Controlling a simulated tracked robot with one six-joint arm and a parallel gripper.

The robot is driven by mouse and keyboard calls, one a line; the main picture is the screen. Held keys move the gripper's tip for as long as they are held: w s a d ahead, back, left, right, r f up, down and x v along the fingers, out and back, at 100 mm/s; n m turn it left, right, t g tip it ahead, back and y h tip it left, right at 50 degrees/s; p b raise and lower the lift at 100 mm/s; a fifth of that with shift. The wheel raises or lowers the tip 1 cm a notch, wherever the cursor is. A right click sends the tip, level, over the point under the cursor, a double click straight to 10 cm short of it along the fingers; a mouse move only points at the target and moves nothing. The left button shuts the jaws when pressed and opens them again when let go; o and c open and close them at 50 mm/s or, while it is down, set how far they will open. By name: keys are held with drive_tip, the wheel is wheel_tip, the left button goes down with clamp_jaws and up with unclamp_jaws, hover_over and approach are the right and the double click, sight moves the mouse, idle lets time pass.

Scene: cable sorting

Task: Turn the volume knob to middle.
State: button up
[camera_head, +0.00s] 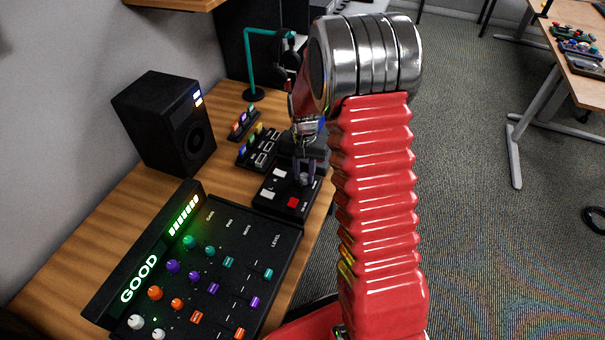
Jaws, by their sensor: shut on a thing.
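My gripper (305,169) points down over a small black control box (272,205) on the wooden desk. Its fingers are shut around a small knob (305,181) on the box's far right part. The fingers hide most of this knob, so its pointer and setting cannot be read. My red arm stands in front of the box's right side.
A mixer panel (255,245) with coloured knobs and a lit "GOOD" display (139,279) lies nearer. A black speaker (160,120) stands left. A small black device (258,148) and a teal headphone stand (252,94) are behind. The floor at right is mostly clear.

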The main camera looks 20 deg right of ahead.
sight(304, 177)
drive_tip(key=shift+s+a+f+m, duration=0.1)
drive_tip(key=shift+s+m, duration=0.05)
drive_tip(key=shift+m, duration=0.25)
drive_tip(key=o, duration=1)
drive_tip(key=shift+o, duration=0.2)
drive_tip(key=shift+r, duration=0.2)
wheel_tip(304, 177, up, 13)
drive_tip(key=shift+r, duration=0.2)
idle(0.3)
